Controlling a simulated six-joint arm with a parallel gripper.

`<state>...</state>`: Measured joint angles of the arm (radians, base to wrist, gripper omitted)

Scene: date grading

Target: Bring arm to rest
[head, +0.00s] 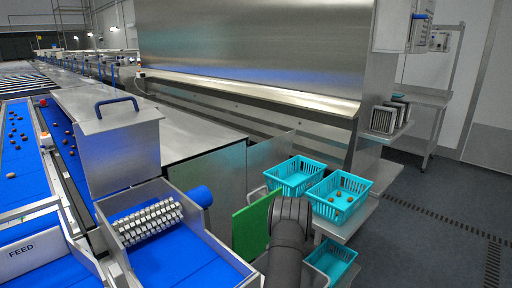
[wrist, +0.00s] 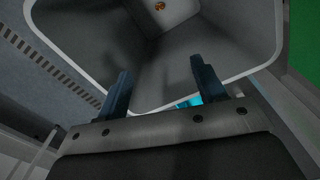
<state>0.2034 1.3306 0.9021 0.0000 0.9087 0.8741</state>
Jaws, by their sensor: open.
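In the wrist view my gripper (wrist: 160,65) shows two dark blue fingers set well apart, with nothing between them. Beyond the fingers is a grey bin with a pale rim (wrist: 262,88). A small reddish-brown date (wrist: 160,6) lies inside it at the top of the view. In the head view my dark arm stands at the bottom centre, in front of the turquoise baskets. The gripper's fingers cannot be made out there.
Two turquoise baskets, a left one (head: 293,187) and a right one (head: 337,209) holding a few dates, stand on a shelf. A third basket (head: 341,269) sits lower. A green panel (head: 250,228) stands left of my arm. Blue feed belts (head: 185,258) lie at left. Floor (head: 420,220) is open at right.

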